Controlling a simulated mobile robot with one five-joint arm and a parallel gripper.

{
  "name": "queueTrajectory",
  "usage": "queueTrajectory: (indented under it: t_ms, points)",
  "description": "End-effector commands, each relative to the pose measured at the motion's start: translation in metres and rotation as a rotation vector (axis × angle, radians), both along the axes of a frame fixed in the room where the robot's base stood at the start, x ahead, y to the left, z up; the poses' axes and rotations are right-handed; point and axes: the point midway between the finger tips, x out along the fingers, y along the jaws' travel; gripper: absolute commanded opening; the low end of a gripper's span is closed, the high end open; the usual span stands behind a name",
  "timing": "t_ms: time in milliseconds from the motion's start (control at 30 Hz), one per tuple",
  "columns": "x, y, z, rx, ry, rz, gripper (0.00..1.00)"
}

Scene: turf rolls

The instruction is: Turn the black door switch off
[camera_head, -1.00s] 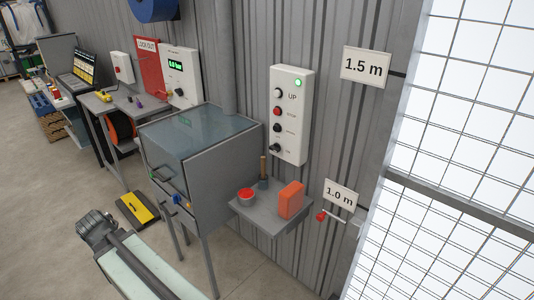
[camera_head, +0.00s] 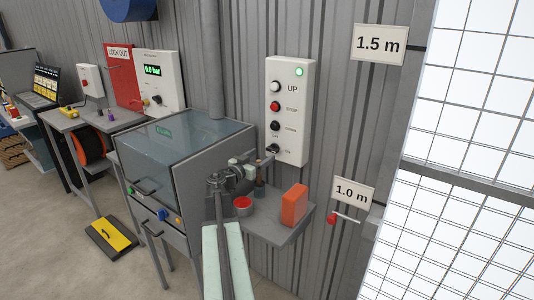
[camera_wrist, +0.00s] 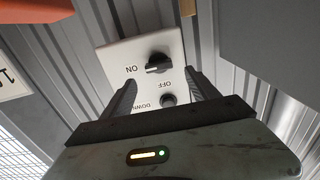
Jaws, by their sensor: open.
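The black door switch (camera_wrist: 157,63) is a rotary knob at the end of the white control box (camera_wrist: 118,50). In the wrist view its handle lies toward the upside-down "ON" label, with "OFF" beside it. In the head view the box (camera_head: 303,115) hangs on the wall and the switch (camera_head: 272,148) is its lowest control. My gripper (camera_wrist: 163,80) is open and empty, its two fingers pointing toward the box just short of the switch. In the head view my gripper (camera_head: 263,163) is close to the box's lower end; contact cannot be told.
A glass-topped cabinet (camera_head: 180,145) stands left. A red-knobbed lever (camera_head: 332,220) is on the wall right.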

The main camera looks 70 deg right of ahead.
Motion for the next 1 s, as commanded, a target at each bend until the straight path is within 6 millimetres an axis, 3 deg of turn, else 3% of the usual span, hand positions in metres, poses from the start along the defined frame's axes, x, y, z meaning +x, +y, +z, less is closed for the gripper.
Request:
queueTrajectory:
  t_ms: [300,567,600,800,833,1000]
  points:
    - [-0.013,-0.056,0.0,0.001,0.001,-0.001,0.69]
    - [-0.015,-0.06,0.0,0.002,0.0,0.001,0.69]
    - [-0.015,-0.06,0.0,0.002,0.0,0.001,0.66]
    - [-0.015,-0.06,0.0,0.002,0.0,0.001,0.11]
    - [-0.015,-0.06,0.0,0.002,0.0,0.001,0.07]
    - [-0.012,-0.058,-0.001,0.005,0.009,0.004,0.07]
